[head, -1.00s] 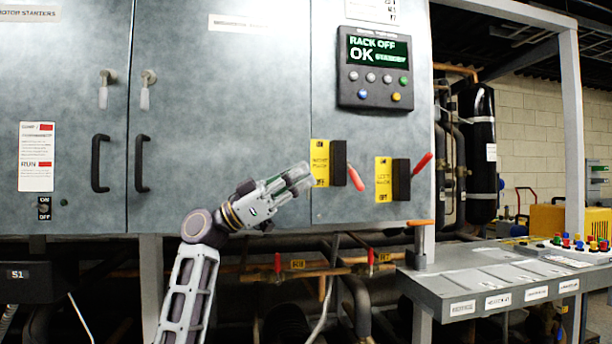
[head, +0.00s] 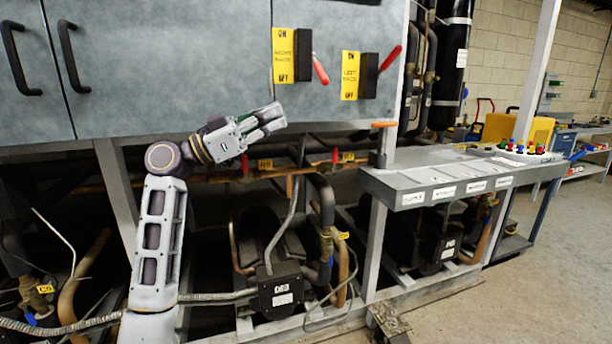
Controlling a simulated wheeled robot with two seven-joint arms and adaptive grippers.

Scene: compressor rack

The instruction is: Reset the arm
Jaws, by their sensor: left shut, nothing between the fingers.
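My left arm rises from the lower left of the head view, bent at the elbow, with its forearm pointing right. My left gripper (head: 268,119) is shut and empty. My right gripper is not in view.
A grey bench (head: 425,185) with labelled sections stands to the right, with a panel of coloured buttons (head: 522,152) on it. Pipes and a compressor (head: 281,291) fill the space under the cabinet. Open floor (head: 500,300) lies at the lower right.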

